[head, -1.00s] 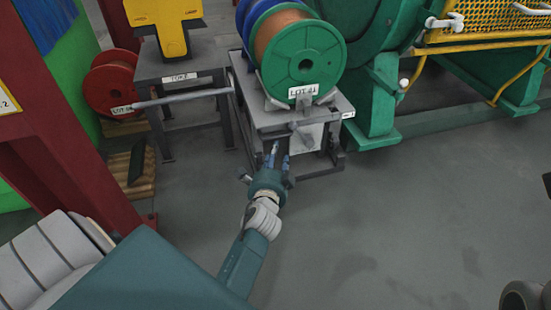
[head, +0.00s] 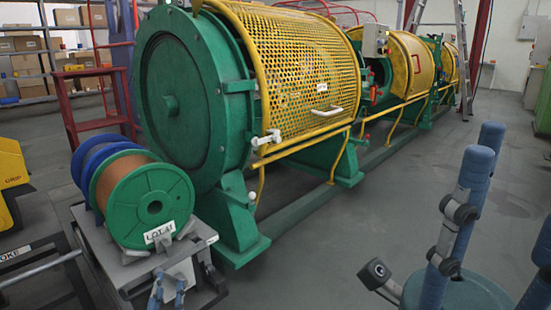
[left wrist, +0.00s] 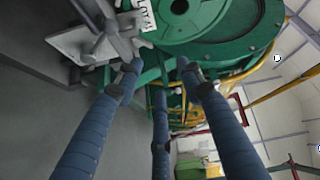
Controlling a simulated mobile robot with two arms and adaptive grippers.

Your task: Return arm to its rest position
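My left gripper (head: 169,287) shows at the bottom left of the head view, just in front of the small stand (head: 207,231) that bears the spool marked LOT 41 (head: 150,206). Its fingers are apart and hold nothing. In the left wrist view, three blue fingers of the left gripper (left wrist: 158,85) are spread, with the green spool flange (left wrist: 205,12) and a star-shaped hand knob (left wrist: 107,28) beyond them. My right gripper (head: 512,185) is large at the right of the head view, blue fingers pointing up and apart, nothing between them. The frame's edge cuts it off.
The green and yellow strander (head: 300,70) runs from the left middle to the back right. Its perforated yellow guard is down. Shelves with boxes (head: 30,60) and a ladder (head: 458,45) stand behind. The grey floor (head: 320,240) between the grippers is clear.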

